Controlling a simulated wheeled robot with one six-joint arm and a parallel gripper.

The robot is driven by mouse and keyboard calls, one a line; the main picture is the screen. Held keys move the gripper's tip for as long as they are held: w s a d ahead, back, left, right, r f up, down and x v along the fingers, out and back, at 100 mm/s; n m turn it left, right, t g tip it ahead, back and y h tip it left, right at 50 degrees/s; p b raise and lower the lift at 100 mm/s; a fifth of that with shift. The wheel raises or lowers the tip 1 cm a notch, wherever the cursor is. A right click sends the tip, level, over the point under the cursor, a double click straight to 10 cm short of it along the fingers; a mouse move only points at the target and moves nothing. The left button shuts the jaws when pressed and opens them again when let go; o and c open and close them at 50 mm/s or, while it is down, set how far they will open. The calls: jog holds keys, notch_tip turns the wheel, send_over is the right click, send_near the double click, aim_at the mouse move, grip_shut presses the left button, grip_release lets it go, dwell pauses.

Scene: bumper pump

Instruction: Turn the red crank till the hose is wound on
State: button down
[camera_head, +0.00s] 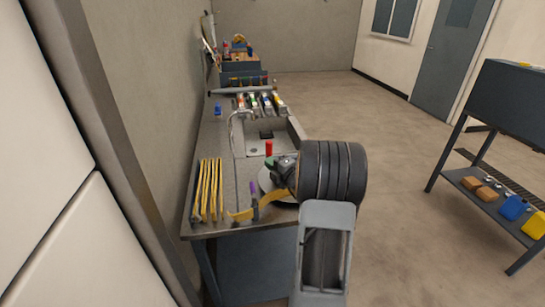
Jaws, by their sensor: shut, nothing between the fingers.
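A small upright red piece (268,147), which looks like the grip of the red crank, stands at the front edge of the sink. A round grey plate-like part (272,190) lies on the counter below it, partly hidden by my arm. A curved yellow-orange band (241,214), possibly the hose, runs from there to the left along the counter. My gripper (281,169) is a small dark grey shape just below and right of the red piece. It is shut, and nothing shows in it. Whether it touches the red piece cannot be told.
Yellow strips (210,190) and a purple-handled tool (254,194) lie on the near counter. The sink (262,138) is behind, with coloured bottles (262,102) beyond. A wall bounds the left. A dark rack (500,150) stands right; the floor between is clear.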

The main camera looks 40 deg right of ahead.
aim_at(269, 153)
jog(key=w+d, duration=0.2)
jog(key=shift+w+d+p, duration=0.3)
jog(key=shift+w, duration=0.1)
jog(key=shift+w, duration=0.15)
jog(key=shift+w+d, duration=0.15)
jog(key=shift+w, duration=0.9)
jog(key=shift+w+f+h, duration=0.1)
jog(key=shift+w+h, duration=0.2)
jog(key=shift+w, duration=0.05)
jog(key=m+h, duration=0.1)
jog(key=w+h+b, duration=0.1)
jog(key=m+h+b, duration=0.1)
jog(key=shift+w+d+f+m+h, duration=0.15)
jog(key=shift+w+d+m+h, duration=0.15)
jog(key=shift+d, duration=0.1)
jog(key=shift+w+d+m+g+h+b, duration=0.35)
jog(key=shift+m+h+b, duration=0.35)
jog(key=shift+h+b, duration=0.4)
jog(key=shift+w+d+r+m+h+b, duration=0.2)
jog(key=shift+d+m+h+b, duration=0.1)
jog(key=shift+h+b, duration=0.1)
